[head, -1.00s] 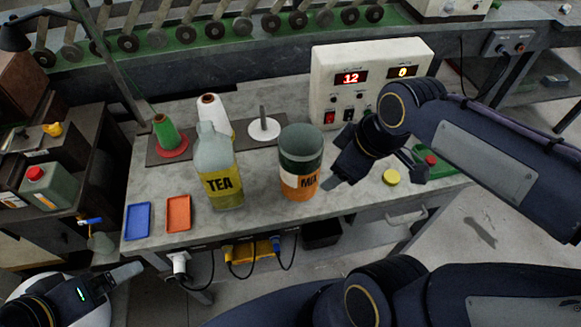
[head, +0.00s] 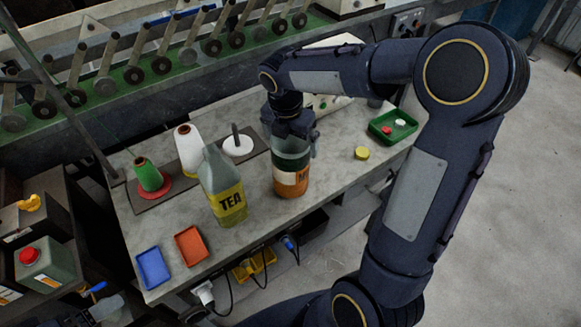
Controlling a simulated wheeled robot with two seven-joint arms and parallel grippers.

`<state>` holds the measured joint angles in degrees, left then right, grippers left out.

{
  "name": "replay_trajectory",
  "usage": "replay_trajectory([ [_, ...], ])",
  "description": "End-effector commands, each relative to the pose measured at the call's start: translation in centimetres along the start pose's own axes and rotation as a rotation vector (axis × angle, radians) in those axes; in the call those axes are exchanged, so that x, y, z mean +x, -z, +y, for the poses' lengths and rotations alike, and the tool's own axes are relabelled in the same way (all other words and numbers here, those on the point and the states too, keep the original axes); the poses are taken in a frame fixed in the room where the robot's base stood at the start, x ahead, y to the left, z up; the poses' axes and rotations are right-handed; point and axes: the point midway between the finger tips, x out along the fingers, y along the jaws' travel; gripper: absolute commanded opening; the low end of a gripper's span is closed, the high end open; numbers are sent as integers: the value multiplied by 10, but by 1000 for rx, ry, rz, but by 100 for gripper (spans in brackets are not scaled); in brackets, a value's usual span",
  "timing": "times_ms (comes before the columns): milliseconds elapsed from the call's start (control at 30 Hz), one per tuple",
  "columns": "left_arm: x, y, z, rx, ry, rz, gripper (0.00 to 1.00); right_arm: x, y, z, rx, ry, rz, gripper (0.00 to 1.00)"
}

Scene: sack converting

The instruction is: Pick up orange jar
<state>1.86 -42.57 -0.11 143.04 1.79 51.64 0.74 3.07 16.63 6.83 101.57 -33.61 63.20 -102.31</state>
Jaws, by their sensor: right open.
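The orange jar (head: 291,180) stands upright on the grey worktable, right of the tea bottle (head: 224,190). It has a greenish clear upper part and an orange lower part with a partly visible label. My right gripper (head: 291,135) is over the jar's top from behind, pointing down, with its fingers apart at about the rim. It hides the jar's mouth. I cannot tell whether the fingers touch the jar. My left gripper is out of view.
A green cone (head: 148,175), a white cone (head: 188,150) and a white disc with a peg (head: 238,145) stand behind. Blue (head: 153,268) and orange (head: 191,246) trays lie front left. A yellow lid (head: 361,153) and green tray (head: 385,137) lie right. My arm partly hides the display box.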

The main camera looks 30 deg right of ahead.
Motion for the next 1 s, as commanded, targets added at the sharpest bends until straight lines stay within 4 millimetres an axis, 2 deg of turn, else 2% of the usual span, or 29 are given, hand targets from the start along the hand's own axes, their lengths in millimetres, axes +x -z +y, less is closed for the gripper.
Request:
replay_trajectory([
  [300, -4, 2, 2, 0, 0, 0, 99, 44, -3, 4, 1, 3, 2, 100],
  [400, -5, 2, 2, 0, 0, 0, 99, 50, -3, 4, 2, 1, 1, 100],
  [633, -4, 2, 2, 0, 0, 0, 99, 51, -3, 4, 3, -1, 1, 100],
  [1000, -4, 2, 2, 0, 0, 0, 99, 51, -3, 4, 3, -1, 1, 52],
])
